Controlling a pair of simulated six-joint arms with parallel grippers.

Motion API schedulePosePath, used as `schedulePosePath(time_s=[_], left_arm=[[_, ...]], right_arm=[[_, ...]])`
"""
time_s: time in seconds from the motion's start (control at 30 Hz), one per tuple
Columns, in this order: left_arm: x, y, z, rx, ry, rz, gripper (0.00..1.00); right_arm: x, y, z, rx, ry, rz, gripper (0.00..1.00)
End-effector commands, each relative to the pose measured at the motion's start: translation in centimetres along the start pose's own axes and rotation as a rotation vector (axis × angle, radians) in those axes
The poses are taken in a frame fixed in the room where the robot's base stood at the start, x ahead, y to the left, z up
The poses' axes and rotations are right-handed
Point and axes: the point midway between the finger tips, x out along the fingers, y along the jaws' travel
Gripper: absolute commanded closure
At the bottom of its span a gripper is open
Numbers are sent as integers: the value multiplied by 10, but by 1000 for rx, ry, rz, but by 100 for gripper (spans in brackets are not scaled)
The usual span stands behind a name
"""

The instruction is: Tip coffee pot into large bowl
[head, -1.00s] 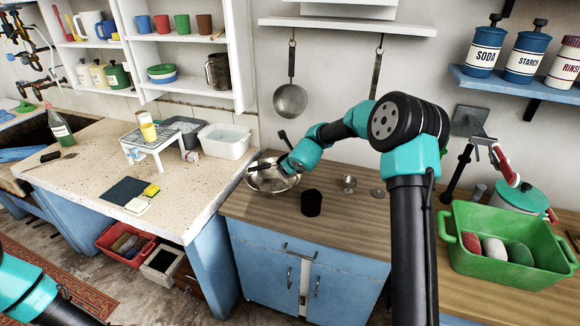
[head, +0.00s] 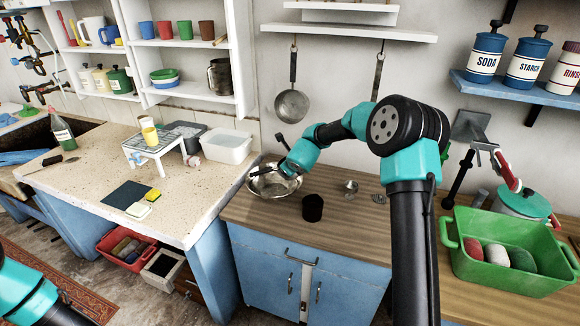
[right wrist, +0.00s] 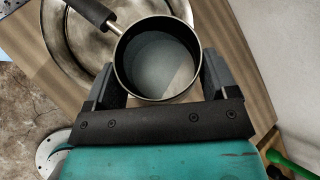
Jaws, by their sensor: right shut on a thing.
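The coffee pot (right wrist: 155,62) is a small round metal pot with a dark straight handle. In the right wrist view it sits between the two fingers of my right gripper (right wrist: 155,85), which is shut on it. Its open mouth faces the wrist camera, and its inside looks grey with a paler patch. The large bowl (head: 285,188) is shiny metal on the wooden counter; it also shows in the right wrist view (right wrist: 78,50), beyond the pot. In the head view the gripper is over the bowl's back part, and the pot's tilt is unclear. My left gripper is out of view.
A dark cup (head: 312,208) stands right of the bowl, with small metal items (head: 351,187) behind it. A white tub (head: 227,147) stands on the speckled counter to the left. A green basin (head: 505,265) is at right.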

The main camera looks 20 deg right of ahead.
Motion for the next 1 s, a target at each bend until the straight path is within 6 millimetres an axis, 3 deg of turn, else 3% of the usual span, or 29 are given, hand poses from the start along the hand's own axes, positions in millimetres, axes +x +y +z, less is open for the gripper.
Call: schedulePosePath(time_s=[1.0], left_arm=[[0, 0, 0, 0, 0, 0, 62]], right_arm=[[-11, -4, 14, -71, 58, -40, 55]])
